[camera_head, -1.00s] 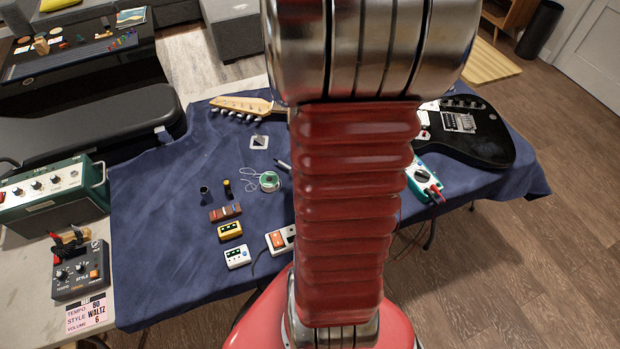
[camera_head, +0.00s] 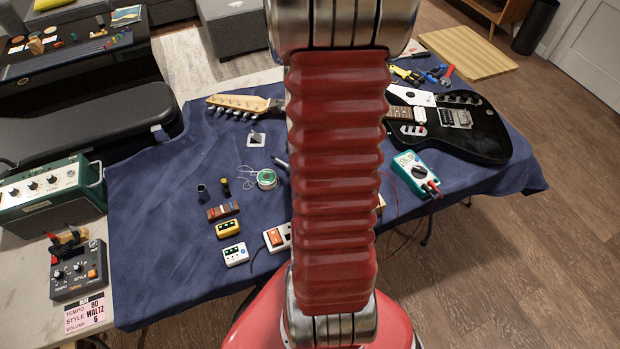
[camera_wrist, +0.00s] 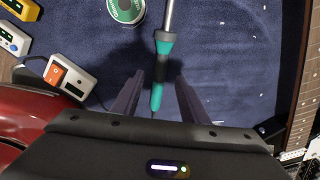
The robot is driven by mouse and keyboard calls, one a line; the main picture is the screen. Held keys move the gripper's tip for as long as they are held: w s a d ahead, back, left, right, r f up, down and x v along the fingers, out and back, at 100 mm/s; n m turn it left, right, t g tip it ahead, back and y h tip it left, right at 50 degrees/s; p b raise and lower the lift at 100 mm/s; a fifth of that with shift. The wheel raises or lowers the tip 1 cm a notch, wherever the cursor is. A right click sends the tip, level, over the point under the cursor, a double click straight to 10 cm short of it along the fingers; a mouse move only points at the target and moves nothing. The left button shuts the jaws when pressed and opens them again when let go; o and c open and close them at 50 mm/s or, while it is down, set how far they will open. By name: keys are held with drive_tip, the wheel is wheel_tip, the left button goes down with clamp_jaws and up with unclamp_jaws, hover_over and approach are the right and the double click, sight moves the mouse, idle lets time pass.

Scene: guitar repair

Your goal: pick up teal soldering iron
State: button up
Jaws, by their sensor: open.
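The teal soldering iron (camera_wrist: 164,62) lies on the blue cloth in the wrist view, its metal shaft pointing to the top edge and its teal and black handle toward me. My gripper (camera_wrist: 165,85) is open, with one finger on each side of the handle. I cannot tell how far above the cloth the fingers are. In the head view only a grey tip end of what looks like the iron (camera_head: 280,162) shows left of my arm; my arm hides the rest and the gripper.
A solder spool (camera_wrist: 126,8) lies close left of the iron's shaft. The black guitar (camera_head: 470,130) lies right, near a multimeter (camera_head: 415,172). Small pedals (camera_head: 228,229) sit left on the cloth (camera_head: 160,220).

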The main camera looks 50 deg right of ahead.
drive_tip(key=shift+f, duration=2.6)
clamp_jaws()
